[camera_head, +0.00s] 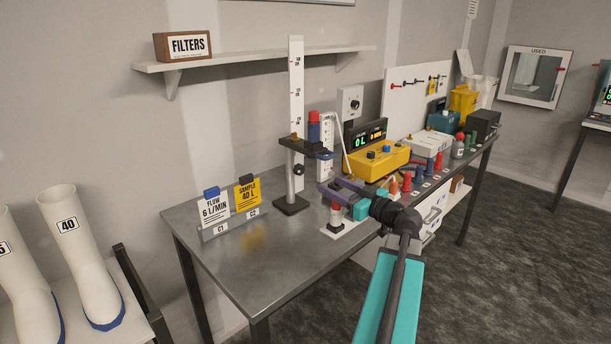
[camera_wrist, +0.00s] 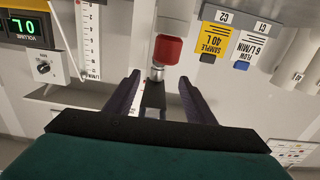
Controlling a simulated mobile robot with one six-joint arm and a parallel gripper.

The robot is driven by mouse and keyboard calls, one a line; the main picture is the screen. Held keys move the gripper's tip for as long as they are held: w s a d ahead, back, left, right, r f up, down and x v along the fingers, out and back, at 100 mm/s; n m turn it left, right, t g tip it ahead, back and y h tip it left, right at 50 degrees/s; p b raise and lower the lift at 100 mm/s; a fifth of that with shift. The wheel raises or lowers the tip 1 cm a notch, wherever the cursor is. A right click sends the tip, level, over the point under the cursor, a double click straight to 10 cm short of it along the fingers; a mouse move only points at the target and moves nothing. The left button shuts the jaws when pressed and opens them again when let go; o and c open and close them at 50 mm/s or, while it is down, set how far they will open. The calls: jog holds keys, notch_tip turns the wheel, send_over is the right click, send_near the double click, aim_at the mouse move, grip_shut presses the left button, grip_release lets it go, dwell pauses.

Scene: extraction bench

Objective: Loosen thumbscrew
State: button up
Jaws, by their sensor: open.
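A dark round knob, which looks like the thumbscrew (camera_head: 299,170), sits on the metal post (camera_head: 291,190) below the black clamp (camera_head: 300,145). I cannot pick the knob out surely in the wrist view. My gripper (camera_head: 326,188) is open, with its two purple fingers pointing left toward the post, just right of and below the knob. It appears apart from the knob. In the wrist view my gripper (camera_wrist: 159,80) spans a red piece (camera_wrist: 168,49) with a metal end, seen just beyond the fingertips. No grasp shows.
A red and blue cartridge (camera_head: 314,128) stands on the clamp, beside a white ruler (camera_head: 296,70). A small white and red fitting (camera_head: 335,215) stands under my gripper. A yellow box (camera_head: 376,161) and several coloured plugs lie right. The bench (camera_head: 240,265) is clear at front left.

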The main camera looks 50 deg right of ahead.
aim_at(302, 171)
jog(key=w, duration=0.8)
jog(key=w+d+p, duration=0.1)
jog(key=w, duration=0.3)
jog(key=shift+w, duration=0.3)
jog(key=c, duration=1.1)
jog(key=shift+o, duration=0.2)
jog(key=shift+p, duration=0.35)
jog(key=shift+n+p, duration=0.35)
jog(key=shift+n, duration=0.35)
jog(key=shift+n+p, duration=0.55)
jog(key=shift+n, duration=1.05)
